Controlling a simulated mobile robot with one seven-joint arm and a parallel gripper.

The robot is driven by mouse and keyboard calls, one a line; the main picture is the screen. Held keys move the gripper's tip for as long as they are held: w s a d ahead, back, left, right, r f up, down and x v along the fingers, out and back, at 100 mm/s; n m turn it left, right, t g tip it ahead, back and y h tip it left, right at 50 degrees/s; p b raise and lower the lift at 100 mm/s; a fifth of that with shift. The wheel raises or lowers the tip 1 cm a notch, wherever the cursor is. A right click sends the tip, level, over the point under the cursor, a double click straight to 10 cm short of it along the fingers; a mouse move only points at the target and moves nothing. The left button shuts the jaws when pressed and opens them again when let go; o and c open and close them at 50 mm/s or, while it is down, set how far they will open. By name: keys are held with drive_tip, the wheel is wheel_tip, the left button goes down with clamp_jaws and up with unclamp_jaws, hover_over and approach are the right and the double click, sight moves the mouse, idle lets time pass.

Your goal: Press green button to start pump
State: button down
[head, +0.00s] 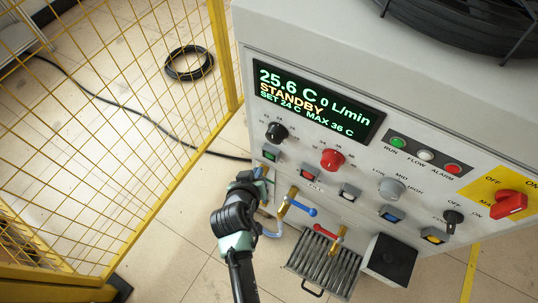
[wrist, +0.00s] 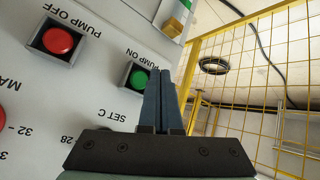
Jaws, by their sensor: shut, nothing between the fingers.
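The green button (head: 270,154) sits in a square dark housing on the left of the machine's front panel. In the wrist view the green button (wrist: 140,79) is labelled PUMP ON. My gripper (head: 263,171) is shut and empty, just below the button in the head view. In the wrist view my closed fingertips (wrist: 160,72) overlap the right side of its housing; the button face stays mostly visible. I cannot tell whether the fingers touch the panel. The display (head: 315,102) reads 25.6 C, 0 L/min, STANDBY, SET 24 C, MAX 36 C.
The red PUMP OFF button (wrist: 58,40) is beside the green one. Valves with a blue handle (head: 301,207) and a red handle (head: 336,239) project below. A yellow mesh fence (head: 110,130) stands left.

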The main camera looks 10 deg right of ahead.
sight(267, 157)
drive_tip(key=shift+w+d, duration=0.65)
drive_tip(key=shift+w, duration=0.2)
drive_tip(key=shift+w+d, duration=0.1)
drive_tip(key=shift+w, duration=0.05)
idle(1.4)
drive_tip(key=shift+w+d, duration=0.15)
drive_tip(key=shift+w, duration=0.05)
drive_tip(key=shift+w+d, duration=0.35)
drive_tip(key=shift+w, duration=0.1)
idle(1.0)
drive_tip(key=shift+s+a, duration=0.6)
drive_tip(key=shift+s, duration=0.15)
drive_tip(key=shift+s+a+p, duration=0.3)
drive_tip(key=shift+s+a, duration=0.45)
drive_tip(key=shift+s, duration=0.3)
drive_tip(key=shift+s+a+p, duration=0.25)
drive_tip(key=shift+s+a, duration=0.45)
drive_tip(key=shift+s, duration=0.3)
